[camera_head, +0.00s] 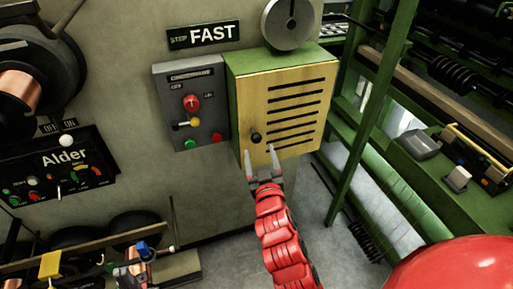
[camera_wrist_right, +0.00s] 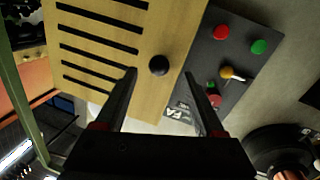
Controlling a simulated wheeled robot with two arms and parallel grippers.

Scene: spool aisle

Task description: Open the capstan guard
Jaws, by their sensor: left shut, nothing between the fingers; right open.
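The capstan guard (camera_head: 287,83) is a yellow box front with several dark slots and green sides, mounted on the grey machine wall. It looks shut. A round black knob (camera_head: 256,137) sits at its lower left; in the right wrist view the knob (camera_wrist_right: 159,65) shows ahead, between the lines of the fingers. My right gripper (camera_head: 259,151), on the red arm, is open just below and in front of the knob. Its fingertips (camera_wrist_right: 160,74) lie either side of the knob in the wrist view; I cannot tell if they reach around it. I cannot make out my left gripper.
A grey control box (camera_head: 190,105) with red and green buttons and a yellow lever is directly left of the guard. A green post (camera_head: 372,115) stands to its right. A FAST sign (camera_head: 205,34) is above. Copper spools and an Alder panel (camera_head: 62,165) are at left.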

